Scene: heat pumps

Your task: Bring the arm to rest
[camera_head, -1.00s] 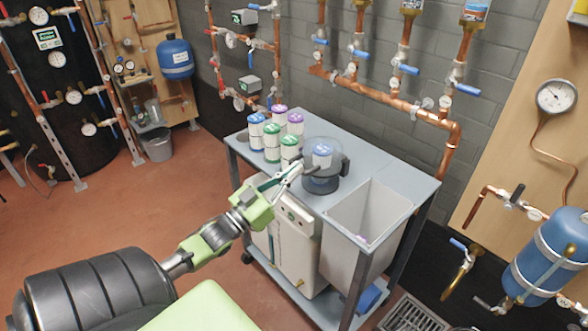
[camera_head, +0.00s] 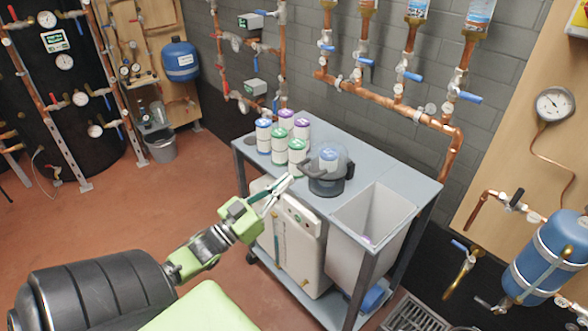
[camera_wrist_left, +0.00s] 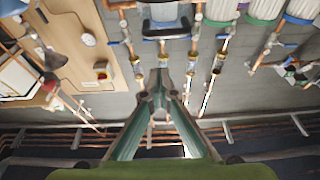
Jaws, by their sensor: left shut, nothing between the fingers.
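My left arm comes in from the lower left of the head view. Its green-bodied left gripper (camera_head: 286,183) reaches over the near left edge of the grey cart. The thin fingers are closed together with nothing between them. In the wrist view the fingers (camera_wrist_left: 158,82) converge to a shut tip. The tip is a little left of the dark pot (camera_head: 327,183) in the head view and looks apart from it. My right gripper is not in view.
The grey cart (camera_head: 378,157) carries several white canisters with coloured lids, such as a green-lidded one (camera_head: 297,152), left of the pot. An open bin (camera_head: 370,222) is at the cart's right. Copper pipes (camera_head: 400,103) line the wall. Red floor (camera_head: 110,225) at the left is clear.

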